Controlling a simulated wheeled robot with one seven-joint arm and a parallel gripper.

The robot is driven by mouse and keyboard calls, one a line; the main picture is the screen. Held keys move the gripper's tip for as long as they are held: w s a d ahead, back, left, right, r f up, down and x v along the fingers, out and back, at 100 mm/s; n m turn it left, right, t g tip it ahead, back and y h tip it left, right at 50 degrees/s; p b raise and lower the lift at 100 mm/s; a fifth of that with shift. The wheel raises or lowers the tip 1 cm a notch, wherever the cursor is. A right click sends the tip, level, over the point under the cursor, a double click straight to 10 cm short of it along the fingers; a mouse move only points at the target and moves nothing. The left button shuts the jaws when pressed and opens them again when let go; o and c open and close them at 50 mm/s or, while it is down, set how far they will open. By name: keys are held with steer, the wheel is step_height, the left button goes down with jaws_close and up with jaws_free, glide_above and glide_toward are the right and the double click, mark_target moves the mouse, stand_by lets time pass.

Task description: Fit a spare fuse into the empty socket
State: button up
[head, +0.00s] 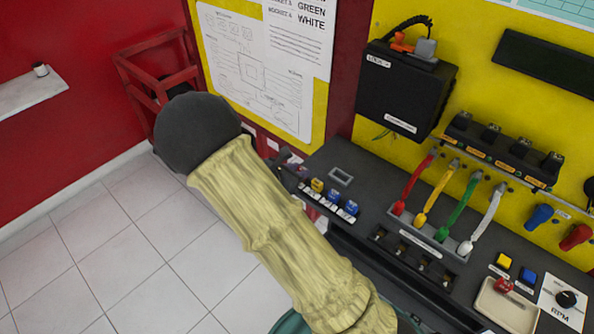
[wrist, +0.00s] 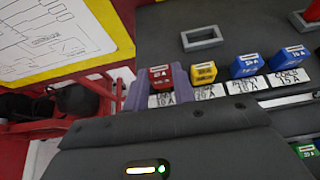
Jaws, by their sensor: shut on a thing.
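In the wrist view, a red fuse (wrist: 160,76) marked about 10 A stands between the two purple fingers of my gripper (wrist: 160,84), which is shut on it. The red fuse is at the left end of the fuse row, just behind the first white label (wrist: 161,99). I cannot tell whether it is seated in a socket there or held just above it. To its right are a yellow fuse (wrist: 203,72) and two blue fuses (wrist: 247,65), each behind its own label. In the head view my arm hides most of the gripper and the red fuse.
An empty grey rectangular frame (wrist: 201,38) lies behind the row. A green block (wrist: 305,148) shows at lower right. In the head view, several coloured levers (head: 443,220) and a pale tray (head: 497,312) are to the right. A red metal frame (head: 150,62) stands left.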

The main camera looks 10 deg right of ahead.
steer(key=shift+f+b, duration=0.5)
steer(key=shift+f, duration=0.1)
stand_by(0.3)
steer(key=o, duration=0.7)
steer(key=shift+r+p+v, duration=0.2)
steer(key=shift+p+v, duration=0.65)
steer(key=shift+v, duration=0.45)
steer(key=shift+r+p+v, duration=0.15)
steer(key=shift+p+v, duration=0.7)
steer(key=shift+v, duration=0.4)
steer(key=shift+w+d, duration=0.15)
step_height(320, 180, up, 4)
steer(key=p, duration=0.2)
steer(key=shift+f+p, duration=0.25)
steer(key=shift+p, duration=0.1)
steer(key=shift+o, duration=0.4)
